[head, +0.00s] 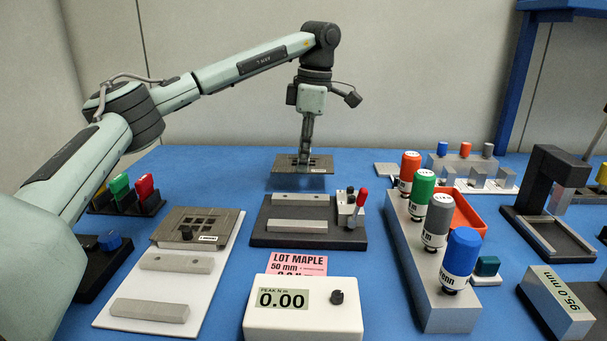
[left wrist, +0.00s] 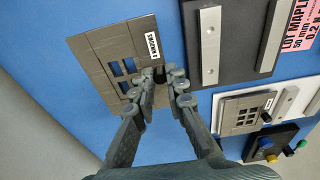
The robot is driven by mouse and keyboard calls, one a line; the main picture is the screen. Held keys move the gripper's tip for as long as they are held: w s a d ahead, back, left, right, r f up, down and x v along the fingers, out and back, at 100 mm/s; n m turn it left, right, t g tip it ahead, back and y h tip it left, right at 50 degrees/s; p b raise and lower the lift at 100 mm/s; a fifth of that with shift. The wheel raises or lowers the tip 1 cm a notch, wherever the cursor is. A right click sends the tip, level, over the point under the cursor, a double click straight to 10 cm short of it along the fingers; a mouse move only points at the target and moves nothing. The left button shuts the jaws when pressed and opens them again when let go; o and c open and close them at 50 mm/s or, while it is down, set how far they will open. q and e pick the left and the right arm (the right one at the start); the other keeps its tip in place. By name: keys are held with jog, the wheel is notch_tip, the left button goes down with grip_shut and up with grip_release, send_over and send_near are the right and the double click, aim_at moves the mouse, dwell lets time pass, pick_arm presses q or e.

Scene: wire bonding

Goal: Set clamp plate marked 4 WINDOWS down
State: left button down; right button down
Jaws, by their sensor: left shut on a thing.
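The clamp plate marked 4 WINDOWS (head: 287,165) is a grey-brown plate held flat by my left gripper (head: 306,155) behind the dark fixture base (head: 290,240). In the left wrist view the plate (left wrist: 92,52) shows its window openings and white label. The left gripper's fingers (left wrist: 165,80) are shut at the plate's edge beside the label, where the grasped part is mostly hidden. The plate appears just above the blue table; the exact gap cannot be told. My right gripper is not in view.
The fixture has two grey rails and a red-handled lever (head: 359,203). Another windowed plate (head: 166,229) lies on a white board (head: 215,275) at left. A grey block (head: 430,290) with coloured-capped tools stands at right.

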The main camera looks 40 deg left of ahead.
pick_arm(q)
jog(key=shift+f, duration=1.9)
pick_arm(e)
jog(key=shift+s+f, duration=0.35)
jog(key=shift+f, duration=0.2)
pick_arm(q)
jog(key=shift+f, duration=0.2)
jog(key=c, duration=1.5)
grip_release()
jog(key=shift+c, duration=0.2)
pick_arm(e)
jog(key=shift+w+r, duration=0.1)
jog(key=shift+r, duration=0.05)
